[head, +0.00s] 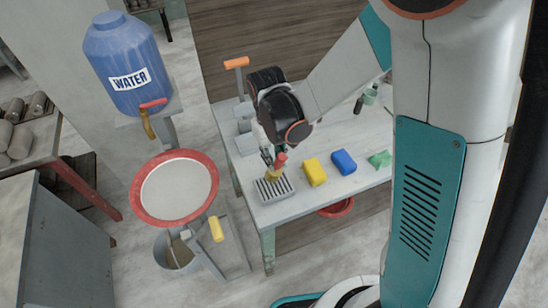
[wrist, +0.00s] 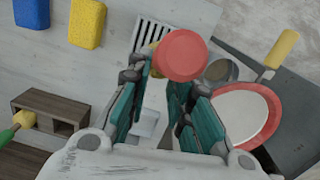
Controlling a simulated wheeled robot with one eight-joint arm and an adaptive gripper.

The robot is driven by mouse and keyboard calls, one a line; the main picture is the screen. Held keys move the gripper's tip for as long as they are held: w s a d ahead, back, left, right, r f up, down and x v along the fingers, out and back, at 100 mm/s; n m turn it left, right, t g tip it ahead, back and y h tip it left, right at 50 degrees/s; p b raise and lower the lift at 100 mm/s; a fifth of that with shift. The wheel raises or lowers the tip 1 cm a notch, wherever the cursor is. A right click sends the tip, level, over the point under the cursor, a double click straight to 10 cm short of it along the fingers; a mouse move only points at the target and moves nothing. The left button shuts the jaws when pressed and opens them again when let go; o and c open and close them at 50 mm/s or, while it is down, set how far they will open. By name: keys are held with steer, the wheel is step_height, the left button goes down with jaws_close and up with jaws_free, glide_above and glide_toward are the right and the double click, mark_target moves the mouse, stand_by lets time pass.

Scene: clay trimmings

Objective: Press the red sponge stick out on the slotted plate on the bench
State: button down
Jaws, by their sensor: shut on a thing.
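My gripper (head: 273,158) is shut on the red sponge stick (head: 281,158), and its red knob (wrist: 180,55) shows large between the fingers (wrist: 160,95) in the wrist view. The stick's yellow sponge end (head: 273,174) points down at the far edge of the slotted plate (head: 275,192). I cannot tell whether the sponge touches the plate. The slotted plate (wrist: 155,32) is grey with dark parallel slots and lies near the bench's left front corner in the head view. The knob and fingers hide part of it in the wrist view.
On the bench (head: 300,208), a yellow block (head: 315,172), a blue block (head: 344,161) and a green piece (head: 380,158) lie right of the plate. A red-rimmed round basin (head: 140,205) stands left, below a blue water container (head: 127,62). A red bowl (head: 337,209) sits under the bench.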

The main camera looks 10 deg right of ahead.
steer(key=shift+r+p, duration=1.2)
steer(key=shift+r, duration=1.15)
